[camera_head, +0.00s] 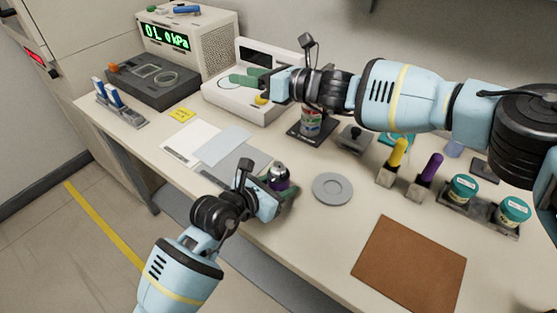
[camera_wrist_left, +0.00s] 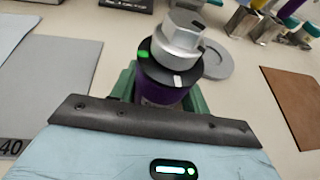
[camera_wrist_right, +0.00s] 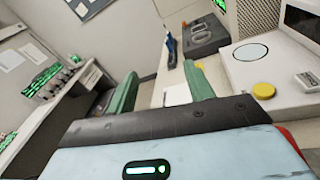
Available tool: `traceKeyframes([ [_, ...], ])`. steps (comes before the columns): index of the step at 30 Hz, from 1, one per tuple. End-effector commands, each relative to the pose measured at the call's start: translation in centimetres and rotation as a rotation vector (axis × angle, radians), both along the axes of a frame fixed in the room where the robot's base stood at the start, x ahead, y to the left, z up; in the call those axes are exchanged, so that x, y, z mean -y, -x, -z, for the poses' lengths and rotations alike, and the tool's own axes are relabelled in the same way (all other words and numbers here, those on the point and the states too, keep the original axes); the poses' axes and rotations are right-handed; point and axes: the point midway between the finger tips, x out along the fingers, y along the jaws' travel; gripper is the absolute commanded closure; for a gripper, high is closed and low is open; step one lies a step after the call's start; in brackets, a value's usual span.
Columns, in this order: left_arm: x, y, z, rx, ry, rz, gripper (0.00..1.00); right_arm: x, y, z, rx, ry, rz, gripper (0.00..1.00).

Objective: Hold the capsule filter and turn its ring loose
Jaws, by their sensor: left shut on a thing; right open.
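The capsule filter (camera_wrist_left: 160,92) has a purple body and a silver six-sided top. Its dark ring (camera_wrist_left: 162,70) bears one green mark and one pale mark, side by side and apart. My left gripper (camera_head: 277,190) is shut around the purple body, with a green finger on each side. The filter also shows near the table's front edge in the head view (camera_head: 280,172); its lower part is hidden, and I cannot tell whether it touches the table. My right gripper (camera_head: 250,77) is open and empty, high over the white instrument (camera_head: 234,98), well away from the filter.
A grey round dish (camera_head: 333,188) lies right of the filter, and a brown mat (camera_head: 410,265) further right. Flat grey sheets (camera_head: 222,145) lie behind it. Yellow (camera_head: 398,152) and purple (camera_head: 431,168) handled tools and teal-lidded jars (camera_head: 463,188) stand at the right.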

Motion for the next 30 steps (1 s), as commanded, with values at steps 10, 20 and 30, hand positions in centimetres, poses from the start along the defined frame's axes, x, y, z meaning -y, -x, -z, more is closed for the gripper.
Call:
traceKeyframes([
  [10, 0.0, 0.0, 0.1, -0.001, -0.001, 0.0, 0.99, 0.4, -3.7, 0.0, -0.287, 0.039, 0.357, 0.47],
  [20, 0.0, 0.0, 0.1, -0.001, -0.001, 0.0, 0.99, 1.6, -3.2, 1.6, -0.614, 0.127, 0.628, 0.47],
  [30, 0.0, 0.0, 0.1, -0.001, -0.001, 0.0, 0.99, 2.9, 1.6, 3.0, -0.965, 0.303, 0.83, 0.47],
])
